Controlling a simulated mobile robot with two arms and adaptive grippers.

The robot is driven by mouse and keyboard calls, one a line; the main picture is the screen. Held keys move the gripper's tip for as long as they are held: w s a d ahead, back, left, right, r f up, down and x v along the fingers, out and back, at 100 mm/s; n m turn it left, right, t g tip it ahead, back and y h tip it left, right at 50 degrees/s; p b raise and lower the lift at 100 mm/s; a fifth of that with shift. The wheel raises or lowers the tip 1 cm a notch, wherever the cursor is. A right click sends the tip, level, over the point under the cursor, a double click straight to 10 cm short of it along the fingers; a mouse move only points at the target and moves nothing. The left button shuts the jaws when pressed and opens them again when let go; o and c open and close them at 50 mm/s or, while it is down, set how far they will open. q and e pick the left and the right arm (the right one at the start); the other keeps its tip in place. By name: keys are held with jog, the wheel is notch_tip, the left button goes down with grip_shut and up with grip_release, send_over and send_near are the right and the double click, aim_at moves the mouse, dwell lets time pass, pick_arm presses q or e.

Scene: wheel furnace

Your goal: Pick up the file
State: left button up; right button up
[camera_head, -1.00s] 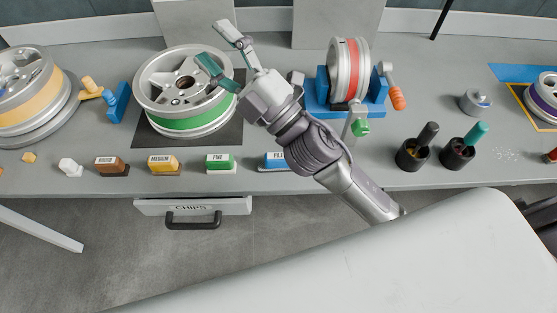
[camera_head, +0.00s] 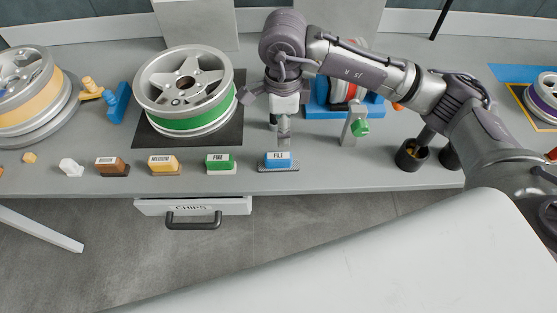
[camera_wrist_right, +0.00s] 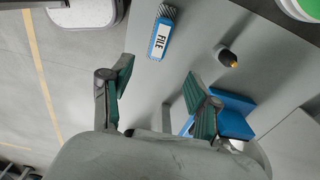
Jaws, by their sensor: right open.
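The file (camera_head: 278,161) is a small blue block with a white "FILE" label and a grey patterned base. It lies near the front edge of the grey bench, at the right end of a row of labelled blocks. It also shows in the right wrist view (camera_wrist_right: 161,38), beyond the open fingertips. My right gripper (camera_head: 284,134) points down just behind and above the file, apart from it. In the right wrist view my right gripper (camera_wrist_right: 158,80) has its two green-padded fingers spread with nothing between them. My left gripper is not in view.
Green (camera_head: 220,163), yellow (camera_head: 164,164) and brown (camera_head: 111,166) blocks stand left of the file. A green-banded wheel (camera_head: 190,88) is behind them. A blue stand (camera_head: 316,110) and a green-knobbed post (camera_head: 354,127) are to the right. The chips drawer (camera_head: 236,206) is below.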

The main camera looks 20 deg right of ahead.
aim_at(279, 156)
notch_tip(279, 156, down, 8)
jog(key=shift+s+a+r+p, duration=0.1)
jog(key=shift+a+r+p, duration=0.1)
jog(key=shift+p, duration=0.35)
jog(key=f, duration=0.1)
jog(key=f+p, duration=0.1)
jog(key=f, duration=0.2)
jog(key=shift+a+f+p, duration=0.1)
jog(key=shift+a+p, duration=0.2)
jog(key=shift+p, duration=0.05)
jog(key=shift+f, duration=0.5)
grip_shut()
